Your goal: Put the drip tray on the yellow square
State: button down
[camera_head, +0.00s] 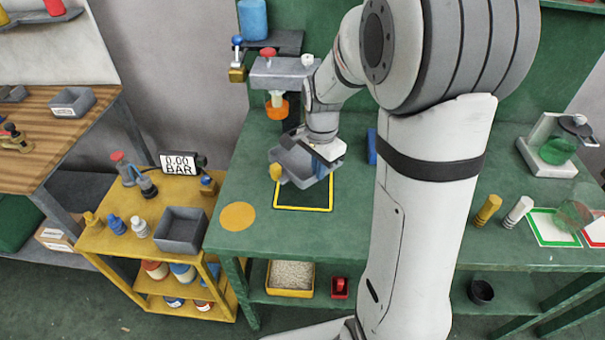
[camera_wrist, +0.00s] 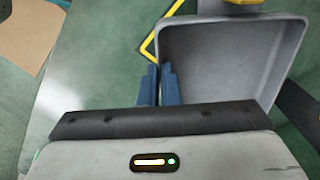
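The drip tray (camera_head: 292,168), a shallow grey open box, is above the far part of the yellow square (camera_head: 303,209), a yellow outline on the green bench. The tray looks tilted and hides the far part of the outline. My gripper (camera_head: 322,165) is at the tray's right side in the head view. In the wrist view the blue fingers (camera_wrist: 160,80) are close together around one wall of the tray (camera_wrist: 225,55). A piece of the yellow outline (camera_wrist: 149,48) shows beside that wall. I cannot tell exactly how high the tray is.
A yellow knob (camera_head: 276,173) is at the tray's left corner. A grey press-like stand (camera_head: 285,75) with an orange part is behind. A blue block (camera_head: 372,146) is to the right. An orange disc (camera_head: 238,216) lies on the bench at left, with bare bench around it.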

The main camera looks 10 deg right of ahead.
notch_tip(320, 180, down, 6)
jog(key=shift+w+a+r, duration=0.1)
jog(key=shift+r, duration=0.15)
jog(key=shift+f+p, duration=0.4)
jog(key=shift+f, duration=1.65)
jog(key=shift+f, duration=0.1)
jog(key=shift+f, duration=0.15)
jog(key=c, duration=1.6)
grip_release()
jog(key=shift+c, duration=0.2)
